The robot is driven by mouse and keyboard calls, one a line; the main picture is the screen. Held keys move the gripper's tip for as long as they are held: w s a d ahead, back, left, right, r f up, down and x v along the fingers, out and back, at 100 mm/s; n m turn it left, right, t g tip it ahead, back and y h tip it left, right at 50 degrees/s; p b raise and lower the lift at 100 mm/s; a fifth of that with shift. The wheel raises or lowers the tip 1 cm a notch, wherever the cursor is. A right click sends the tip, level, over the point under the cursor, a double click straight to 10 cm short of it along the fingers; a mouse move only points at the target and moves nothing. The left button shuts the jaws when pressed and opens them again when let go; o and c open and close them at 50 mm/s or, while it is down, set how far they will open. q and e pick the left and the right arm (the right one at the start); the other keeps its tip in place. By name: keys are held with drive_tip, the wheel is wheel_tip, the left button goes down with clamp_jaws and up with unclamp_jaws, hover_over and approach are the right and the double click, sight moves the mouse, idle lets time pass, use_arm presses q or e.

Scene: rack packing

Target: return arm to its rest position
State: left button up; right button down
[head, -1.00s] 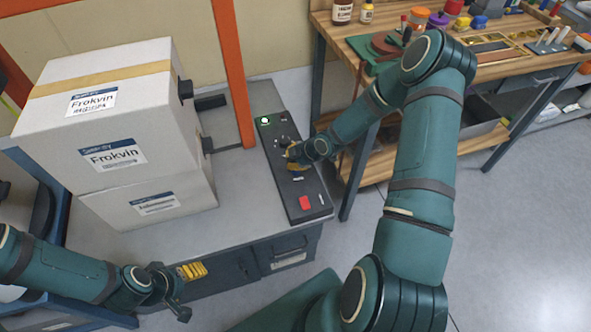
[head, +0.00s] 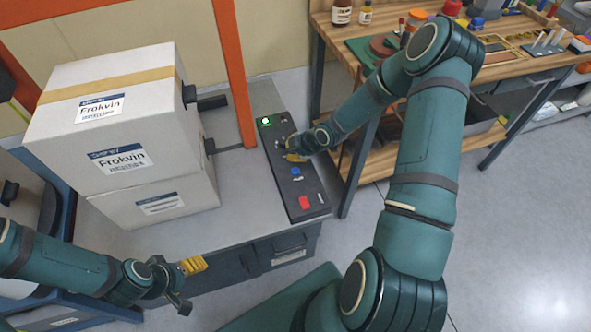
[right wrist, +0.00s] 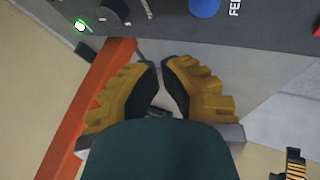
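My right arm reaches in from the lower right of the head view and bends back left. Its right gripper (head: 296,156) is over the middle of the dark control panel (head: 279,157). In the right wrist view, the yellow fingertips (right wrist: 161,66) are close together with nothing visible between them, and the panel (right wrist: 260,28) is at the top edge. My left arm comes in from the lower left. Its left gripper (head: 186,285) is in front of the grey cabinet, partly seen from the side. One yellow finger shows; how far apart its fingers are is unclear.
The panel has a blue button (head: 296,171), a red button (head: 305,202) and a lit green lamp (head: 266,121). White cartons (head: 118,130) stand stacked at left. An orange post (head: 234,75) rises behind. A wooden workbench (head: 327,24) stands at right; open floor (head: 520,225) lies in front.

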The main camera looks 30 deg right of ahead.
idle(0.6)
drive_tip(key=s+a+m+g+y, duration=0.15)
drive_tip(key=s+a+m, duration=0.3)
drive_tip(key=a, duration=0.65)
drive_tip(key=s+a+f+m+g, duration=0.1)
drive_tip(key=s+a+m+g, duration=0.2)
drive_tip(key=s+a+m, duration=0.8)
drive_tip(key=s+h, duration=0.1)
drive_tip(key=s, duration=0.3)
drive_tip(key=shift+a+f+m+g, duration=0.1)
drive_tip(key=shift+m+g, duration=0.15)
